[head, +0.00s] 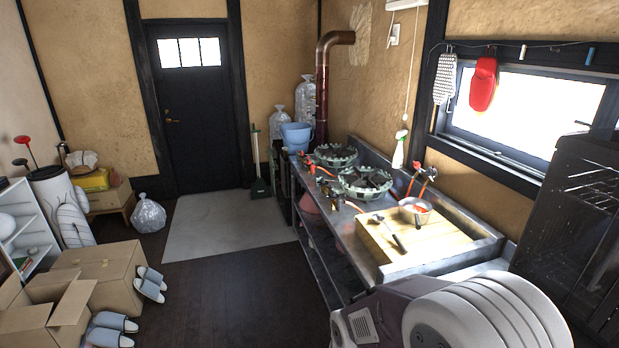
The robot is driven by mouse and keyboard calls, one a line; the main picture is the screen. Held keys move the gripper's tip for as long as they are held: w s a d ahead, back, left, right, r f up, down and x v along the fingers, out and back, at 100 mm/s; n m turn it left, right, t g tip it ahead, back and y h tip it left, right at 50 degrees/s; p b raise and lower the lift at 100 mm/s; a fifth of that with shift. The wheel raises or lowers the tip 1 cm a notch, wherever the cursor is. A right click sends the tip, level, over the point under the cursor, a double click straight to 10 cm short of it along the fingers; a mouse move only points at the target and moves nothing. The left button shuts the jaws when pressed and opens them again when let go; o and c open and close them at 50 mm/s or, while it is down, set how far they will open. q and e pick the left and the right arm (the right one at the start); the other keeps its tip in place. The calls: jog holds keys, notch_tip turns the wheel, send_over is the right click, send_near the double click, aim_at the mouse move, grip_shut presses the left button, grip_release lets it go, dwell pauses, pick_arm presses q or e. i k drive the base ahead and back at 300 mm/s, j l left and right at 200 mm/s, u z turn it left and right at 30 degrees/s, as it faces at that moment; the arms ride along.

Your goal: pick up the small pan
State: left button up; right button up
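A small metal pan (414,209) sits on the light wooden board (440,236) at the near end of the steel counter. Its inside looks reddish. A dark-handled utensil (391,233) lies on the board to the left of the pan; I cannot tell whether it touches the pan. Neither of my grippers shows in the head view.
Two gas burners (365,182) and orange-red taps stand farther back on the steel counter (466,258). A dark rack (577,230) stands at the right. Open cardboard boxes (105,268) and slippers lie at the lower left. The middle floor is clear.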

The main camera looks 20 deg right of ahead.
aim_at(416, 215)
jog(key=i, duration=1)
jog(key=i+j, duration=0.15)
jog(key=i, duration=0.8)
jog(key=i+z, duration=0.2)
jog(key=z, duration=0.2)
jog(key=i+z, duration=0.25)
jog(key=z, duration=0.15)
jog(key=i+z, duration=0.35)
jog(key=i+j+z, duration=0.1)
jog(key=z, duration=0.3)
jog(key=i+z, duration=0.15)
jog(key=z, duration=0.25)
jog(key=i+z, duration=0.2)
jog(key=z, duration=0.15)
jog(key=i+z, duration=0.15)
jog(key=z, duration=0.25)
jog(key=i+j+z, duration=0.15)
jog(key=z, duration=0.2)
